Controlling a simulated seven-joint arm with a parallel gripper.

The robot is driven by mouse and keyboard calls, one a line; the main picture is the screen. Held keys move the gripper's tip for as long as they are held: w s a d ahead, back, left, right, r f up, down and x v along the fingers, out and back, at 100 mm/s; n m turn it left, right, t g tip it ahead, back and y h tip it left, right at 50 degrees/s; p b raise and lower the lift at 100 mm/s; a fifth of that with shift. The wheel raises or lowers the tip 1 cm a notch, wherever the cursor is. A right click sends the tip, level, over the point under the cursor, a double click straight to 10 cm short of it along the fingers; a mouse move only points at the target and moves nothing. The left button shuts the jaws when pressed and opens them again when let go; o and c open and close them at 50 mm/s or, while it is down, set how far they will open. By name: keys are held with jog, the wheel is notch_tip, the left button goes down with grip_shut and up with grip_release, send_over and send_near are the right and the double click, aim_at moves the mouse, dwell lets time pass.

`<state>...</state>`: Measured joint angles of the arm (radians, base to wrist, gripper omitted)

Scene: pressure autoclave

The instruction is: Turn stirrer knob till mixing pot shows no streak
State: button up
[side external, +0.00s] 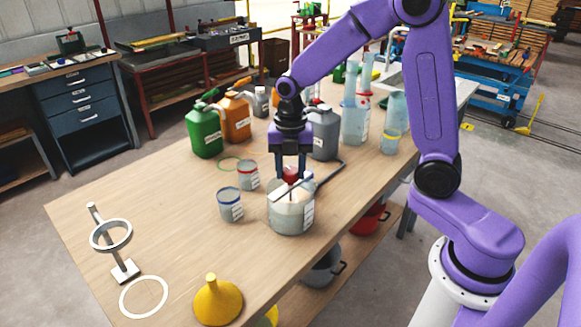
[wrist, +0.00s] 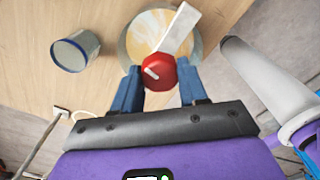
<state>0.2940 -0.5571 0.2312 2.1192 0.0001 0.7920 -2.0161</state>
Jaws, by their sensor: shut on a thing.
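The mixing pot (side external: 290,212) stands on the wooden table below my gripper, a pale translucent pot with a white label. In the wrist view its opening (wrist: 140,38) shows cream contents with paler and tan patches, partly covered by a white bar (wrist: 180,28). The red stirrer knob (wrist: 160,73) has a white mark on its top; in the side view it shows as a red patch (side external: 290,173). My gripper (wrist: 160,88) points down over the pot, its blue fingers on either side of the knob and shut on it. The finger contact is partly hidden.
A blue-rimmed cup (side external: 230,204) and a red-rimmed cup (side external: 248,175) stand left of the pot. Green (side external: 204,132) and orange (side external: 236,117) jugs stand behind. A yellow funnel (side external: 217,300) and a ring stand (side external: 111,236) are near the front left. Clear table lies between.

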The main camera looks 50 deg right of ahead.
aim_at(291, 170)
jog(key=shift+w+r, duration=0.1)
jog(key=o, duration=1.1)
jog(key=shift+c, duration=0.2)
notch_tip(291, 170, up, 17)
jog(key=shift+r, duration=0.2)
